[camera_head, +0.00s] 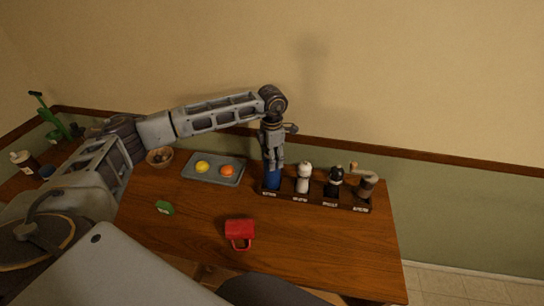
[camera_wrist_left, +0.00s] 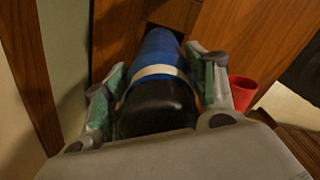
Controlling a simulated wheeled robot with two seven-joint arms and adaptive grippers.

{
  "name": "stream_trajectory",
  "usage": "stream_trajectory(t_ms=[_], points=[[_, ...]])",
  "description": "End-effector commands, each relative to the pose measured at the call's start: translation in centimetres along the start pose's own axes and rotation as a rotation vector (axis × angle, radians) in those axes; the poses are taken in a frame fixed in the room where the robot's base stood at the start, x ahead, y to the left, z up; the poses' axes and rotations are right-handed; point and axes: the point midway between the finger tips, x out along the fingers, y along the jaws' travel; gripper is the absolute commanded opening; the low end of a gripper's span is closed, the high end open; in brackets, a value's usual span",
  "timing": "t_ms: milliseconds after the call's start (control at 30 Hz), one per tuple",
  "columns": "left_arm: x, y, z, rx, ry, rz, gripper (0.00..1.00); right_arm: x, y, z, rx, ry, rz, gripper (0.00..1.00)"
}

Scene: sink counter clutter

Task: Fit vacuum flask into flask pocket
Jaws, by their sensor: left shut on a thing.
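The vacuum flask, blue with a pale band and a black top, shows in the head view (camera_head: 272,182) and the left wrist view (camera_wrist_left: 158,58). My left gripper (camera_head: 273,164) is shut on its upper part from above, with a finger on each side in the left wrist view (camera_wrist_left: 155,92). The flask is upright at the left end of a dark rack (camera_head: 318,200) with labelled pockets. Its lower end is at the leftmost pocket; I cannot tell whether it rests on the pocket floor. My right gripper is not in view.
The rack's other pockets hold a white-topped bottle (camera_head: 303,177), a black-topped bottle (camera_head: 333,184) and a grinder with a side handle (camera_head: 367,184). A grey tray (camera_head: 214,178), a bowl (camera_head: 159,158), a green item (camera_head: 164,207) and a red mug (camera_head: 239,229) stand left and in front.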

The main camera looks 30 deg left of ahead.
Motion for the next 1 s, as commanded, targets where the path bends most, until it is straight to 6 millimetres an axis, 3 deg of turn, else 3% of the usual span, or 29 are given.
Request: stream_trajectory(t_ms=[500,533,700,1000], points=[[0.56,0.03,0.06,0.000,-0.002,0.001,0.00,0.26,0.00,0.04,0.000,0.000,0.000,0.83],[0.62,0.00,0.02,0.000,-0.001,0.001,0.59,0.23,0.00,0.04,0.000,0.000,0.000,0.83],[0.57,0.01,0.02,0.000,-0.001,0.001,0.79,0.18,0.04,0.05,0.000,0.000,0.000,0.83],[0.54,0.01,0.02,0.000,-0.001,0.001,0.79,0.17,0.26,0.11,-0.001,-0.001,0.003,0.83]])
